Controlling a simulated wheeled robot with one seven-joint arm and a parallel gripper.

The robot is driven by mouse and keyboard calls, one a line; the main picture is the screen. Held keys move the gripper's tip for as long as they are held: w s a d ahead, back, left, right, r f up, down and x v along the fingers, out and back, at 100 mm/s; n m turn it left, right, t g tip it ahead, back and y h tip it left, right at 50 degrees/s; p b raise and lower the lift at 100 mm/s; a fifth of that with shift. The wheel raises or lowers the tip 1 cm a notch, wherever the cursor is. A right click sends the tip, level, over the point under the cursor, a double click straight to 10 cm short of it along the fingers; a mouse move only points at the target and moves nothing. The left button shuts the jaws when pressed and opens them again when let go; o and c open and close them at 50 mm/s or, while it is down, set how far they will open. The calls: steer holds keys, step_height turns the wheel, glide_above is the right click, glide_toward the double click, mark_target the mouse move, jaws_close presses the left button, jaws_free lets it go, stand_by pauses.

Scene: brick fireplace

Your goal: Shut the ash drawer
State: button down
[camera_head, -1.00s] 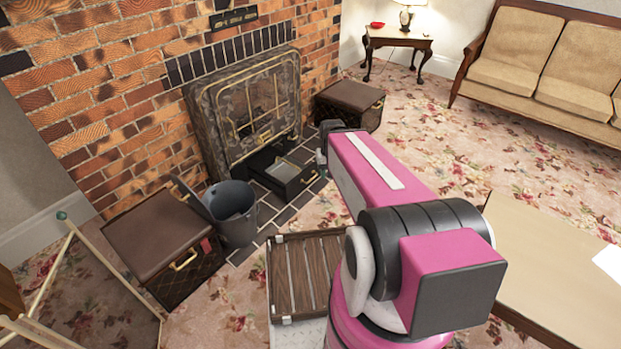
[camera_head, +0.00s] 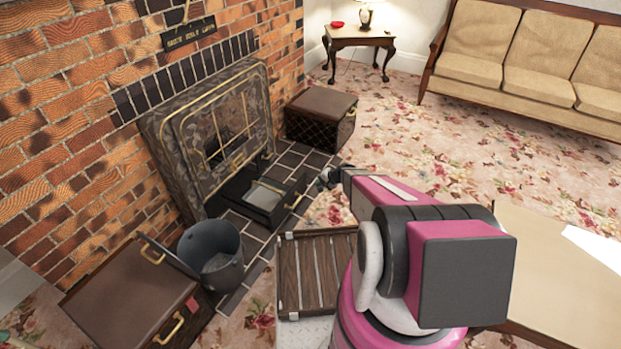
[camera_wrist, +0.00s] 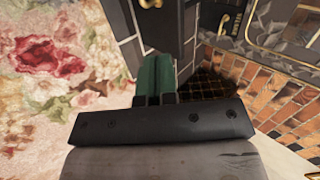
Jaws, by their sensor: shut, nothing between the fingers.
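The ash drawer (camera_head: 284,214) is a dark box with a brass handle, pulled out from the base of the fireplace (camera_head: 212,135). Its open top shows a pale grey inside. My gripper (camera_head: 325,178) is small in the head view, just to the right of the drawer's front and apart from it in the picture. In the wrist view my gripper (camera_wrist: 155,82) shows green fingers pressed together with nothing between them. A dark panel with a brass handle, apparently the drawer front (camera_wrist: 160,32), is beyond the fingertips. I cannot tell whether they touch it.
A grey bucket (camera_head: 212,262) and a brown case (camera_head: 135,290) stand left of the drawer. Another brown case (camera_head: 322,120) stands beyond it, against the hearth. A slatted wooden board (camera_head: 316,272) lies in front.

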step_height(320, 180, down, 2)
steer(key=w+d, duration=0.1)
steer(key=w, duration=0.1)
glide_toward(298, 186)
steer(key=shift+m, duration=0.3)
steer(key=x, duration=0.6)
steer(key=shift+s+d+f, duration=0.2)
steer(key=shift+d+f, duration=0.05)
steer(key=shift+d, duration=0.05)
steer(key=shift+w+a, duration=0.25)
steer(key=shift+a, duration=0.2)
steer(key=w+a, duration=0.9)
steer(key=a, duration=0.4)
steer(key=w+a, duration=0.9)
steer(key=a, duration=0.5)
steer(key=shift+w, duration=0.3)
steer(key=shift+a, duration=0.15)
